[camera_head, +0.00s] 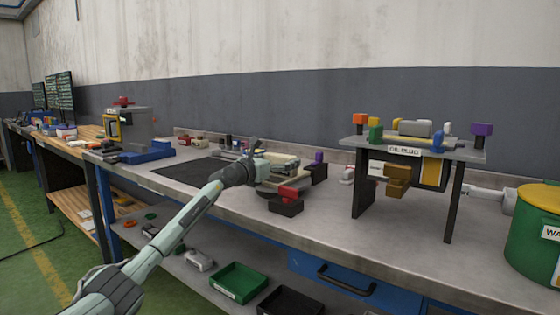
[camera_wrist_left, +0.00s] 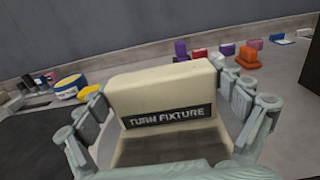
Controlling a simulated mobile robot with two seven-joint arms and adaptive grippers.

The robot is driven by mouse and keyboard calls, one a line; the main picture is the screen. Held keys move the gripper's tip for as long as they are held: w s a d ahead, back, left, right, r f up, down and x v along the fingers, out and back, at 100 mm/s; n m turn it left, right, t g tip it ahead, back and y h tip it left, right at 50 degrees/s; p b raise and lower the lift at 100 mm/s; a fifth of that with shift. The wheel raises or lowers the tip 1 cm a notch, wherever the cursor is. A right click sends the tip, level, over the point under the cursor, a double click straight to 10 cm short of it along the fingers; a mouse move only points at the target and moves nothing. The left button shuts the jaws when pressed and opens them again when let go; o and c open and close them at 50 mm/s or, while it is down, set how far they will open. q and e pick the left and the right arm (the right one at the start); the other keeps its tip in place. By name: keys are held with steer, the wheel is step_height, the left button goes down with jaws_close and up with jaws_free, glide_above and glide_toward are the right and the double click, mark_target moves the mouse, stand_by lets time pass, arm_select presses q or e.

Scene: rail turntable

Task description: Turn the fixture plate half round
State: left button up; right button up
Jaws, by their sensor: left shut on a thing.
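A cream block labelled "TURN FIXTURE" (camera_wrist_left: 165,85) fills the middle of the left wrist view. My left gripper (camera_wrist_left: 168,118) is shut on it, with fingers on both sides of the block. In the head view my left gripper (camera_head: 250,165) reaches over the bench at the fixture, and its arm hides part of it. The fixture's cream part (camera_head: 282,160) shows just right of the gripper. How far the plate is turned cannot be told. My right gripper is not in view.
A dark mat (camera_head: 185,171) lies left of the fixture. A raised stand labelled "OIL PLUG" (camera_head: 404,151) and a green drum (camera_head: 535,235) are to the right. The bench front between them is clear.

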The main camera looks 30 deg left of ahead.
arm_select(q)
steer(key=o, duration=1.3)
steer(key=shift+o, duration=0.2)
steer(key=s+a, duration=0.1)
steer(key=s, duration=1.1)
steer(key=shift+a, duration=0.15)
